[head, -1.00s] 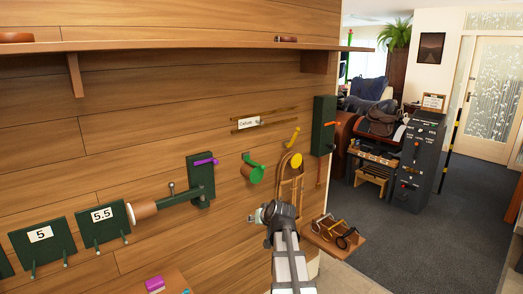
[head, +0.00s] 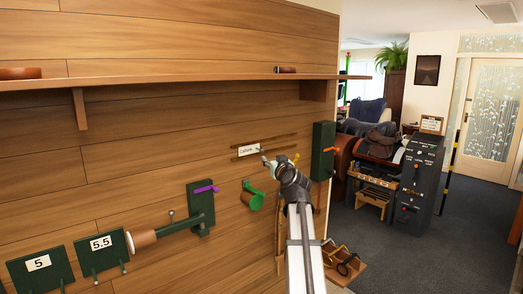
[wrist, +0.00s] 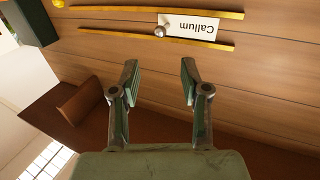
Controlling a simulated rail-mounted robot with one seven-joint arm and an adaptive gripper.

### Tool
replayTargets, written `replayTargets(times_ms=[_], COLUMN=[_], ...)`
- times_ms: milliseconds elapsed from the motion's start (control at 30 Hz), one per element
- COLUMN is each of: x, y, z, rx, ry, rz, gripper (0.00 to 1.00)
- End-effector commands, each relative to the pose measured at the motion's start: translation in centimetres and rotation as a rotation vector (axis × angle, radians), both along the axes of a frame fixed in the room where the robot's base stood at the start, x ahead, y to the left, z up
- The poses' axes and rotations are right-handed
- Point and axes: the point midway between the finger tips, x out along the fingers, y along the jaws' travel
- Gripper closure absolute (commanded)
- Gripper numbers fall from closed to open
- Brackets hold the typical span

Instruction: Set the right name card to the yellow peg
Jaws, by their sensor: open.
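The white name card (head: 249,150) reads "Callum" and sits between two slim wooden rails on the plank wall. In the wrist view the card (wrist: 199,26) shows upside down near the top, with a round silver knob (wrist: 159,31) at its left end. My gripper (head: 271,161) is just below and right of the card in the head view. In the wrist view my gripper (wrist: 159,78) is open and empty, its fingers apart from the card and rails. A small part of the yellow peg (head: 296,157) shows beside my wrist; the rest is hidden.
A green mug-like piece (head: 256,201) hangs below the card. A dark green box (head: 323,150) is on the wall to the right. A long shelf (head: 180,80) runs above. The wall above the card is clear below the shelf.

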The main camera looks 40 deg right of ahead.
Motion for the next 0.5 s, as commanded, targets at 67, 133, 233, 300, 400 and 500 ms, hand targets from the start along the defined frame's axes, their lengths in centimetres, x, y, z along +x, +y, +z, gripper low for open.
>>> replayTargets(times_ms=[67, 133, 233, 300, 400, 500], x=[1.9, 3.2, 5.1, 6.4, 8.2, 9.8], y=[-0.8, -1.3, -2.0, -2.5, -3.2, -3.8], z=[0.4, 0.4, 0.4, 0.4, 0.3, 0.4], rx=[0.002, 0.002, 0.003, 0.002, 0.003, 0.002], ry=[0.002, 0.002, 0.002, 0.002, 0.002, 0.002], rz=[0.002, 0.002, 0.002, 0.001, 0.001, 0.002], gripper=[0.54, 0.54, 0.54, 0.54, 0.54, 0.54])
